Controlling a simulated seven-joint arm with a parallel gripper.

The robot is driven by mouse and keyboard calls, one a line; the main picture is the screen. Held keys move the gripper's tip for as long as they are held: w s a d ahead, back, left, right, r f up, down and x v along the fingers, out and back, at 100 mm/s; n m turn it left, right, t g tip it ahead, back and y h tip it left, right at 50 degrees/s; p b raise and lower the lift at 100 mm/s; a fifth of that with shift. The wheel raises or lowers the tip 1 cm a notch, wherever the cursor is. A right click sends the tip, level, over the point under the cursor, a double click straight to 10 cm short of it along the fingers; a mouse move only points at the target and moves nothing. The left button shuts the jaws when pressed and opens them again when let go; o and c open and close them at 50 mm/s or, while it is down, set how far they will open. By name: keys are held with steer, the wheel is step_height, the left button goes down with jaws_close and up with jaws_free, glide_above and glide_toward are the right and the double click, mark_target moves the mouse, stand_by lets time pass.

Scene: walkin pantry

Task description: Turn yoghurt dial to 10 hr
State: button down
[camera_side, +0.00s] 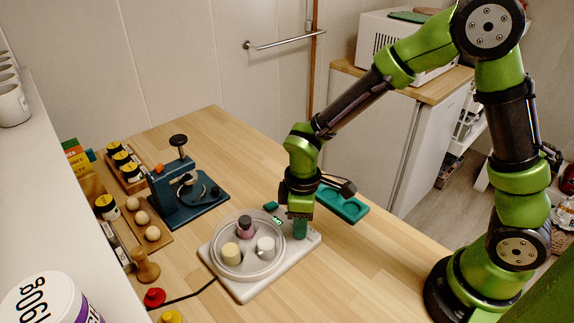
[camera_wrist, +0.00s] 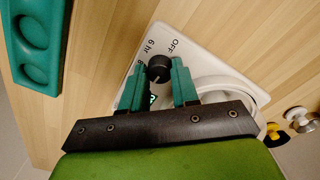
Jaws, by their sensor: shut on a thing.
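The yoghurt maker (camera_side: 252,287) is a pale base on the wooden table, with a round clear-walled well holding three small jars. Its black dial (camera_wrist: 159,68) shows in the wrist view, between my fingertips; in the side view my gripper hides it. My gripper (camera_side: 300,232) points down at the right end of the base. In the wrist view the green fingers of my gripper (camera_wrist: 158,72) are shut on the dial, one on each side. "OFF" and "6 hr" are readable beside the dial; a further label is mostly covered by the left finger. The 10 hr mark is not visible.
A teal tray (camera_side: 342,204) lies behind my gripper. A dark blue press (camera_side: 188,198) stands to the left. Wooden racks with jars and balls, a wooden stamp (camera_side: 145,266) and red and yellow knobs are at the left. The front right tabletop is clear.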

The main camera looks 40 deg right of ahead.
steer(key=shift+n, duration=0.4)
steer(key=c, duration=0.8)
jaws_free()
steer(key=shift+c, duration=0.2)
step_height(320, 180, up, 17)
